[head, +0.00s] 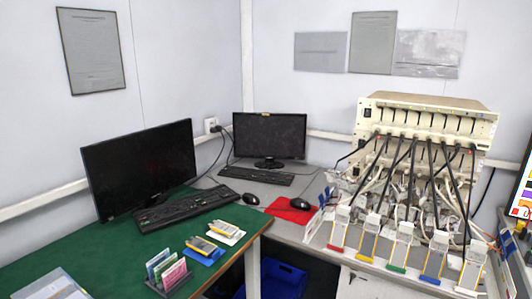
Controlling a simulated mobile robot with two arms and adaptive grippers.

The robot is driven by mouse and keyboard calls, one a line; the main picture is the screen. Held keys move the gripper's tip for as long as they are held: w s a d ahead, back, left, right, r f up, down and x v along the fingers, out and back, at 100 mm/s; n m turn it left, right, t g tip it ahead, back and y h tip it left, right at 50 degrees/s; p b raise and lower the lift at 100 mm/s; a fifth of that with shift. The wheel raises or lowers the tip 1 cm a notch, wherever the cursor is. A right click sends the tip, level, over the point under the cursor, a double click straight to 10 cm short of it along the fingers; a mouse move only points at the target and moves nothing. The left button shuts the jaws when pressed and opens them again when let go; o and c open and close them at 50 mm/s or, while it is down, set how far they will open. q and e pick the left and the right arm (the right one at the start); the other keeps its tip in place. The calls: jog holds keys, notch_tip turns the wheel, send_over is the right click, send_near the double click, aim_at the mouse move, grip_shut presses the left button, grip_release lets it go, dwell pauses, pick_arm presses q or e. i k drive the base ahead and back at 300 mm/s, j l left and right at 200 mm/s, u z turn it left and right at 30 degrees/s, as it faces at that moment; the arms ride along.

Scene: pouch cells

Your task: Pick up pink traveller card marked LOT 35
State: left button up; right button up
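A pink card (174,274) stands upright in a small dark card holder (181,283) on the green mat at the front left. Bluish cards (158,260) stand behind it in the same holder. The print on the cards is too small to read, so I cannot make out LOT 35. Neither of my grippers is in view.
Pouch cells lie on a blue tray (214,258) and a white tray (240,236) right of the holder. Plastic-like sheets (48,285) lie at the front left. A monitor (140,167) and keyboard (187,209) stand behind. A cabled test rack (425,118) stands right. Green mat (105,262) is clear left of the holder.

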aim_at(171, 277)
jog(key=k+z, duration=0.15)
jog(key=z, duration=0.9)
jog(key=i+j+u, duration=0.1)
jog(key=j+u, duration=0.25)
jog(key=i+j+u, duration=0.3)
jog(key=j, duration=0.15)
jog(key=i+j+u, duration=0.1)
jog(key=j+u, duration=0.25)
jog(key=k+l+u, duration=0.2)
jog(key=l+u, duration=0.15)
jog(key=k+l+u, duration=0.3)
jog(key=l, duration=0.15)
jog(key=k+l+u, duration=0.2)
jog(key=l+u, duration=0.15)
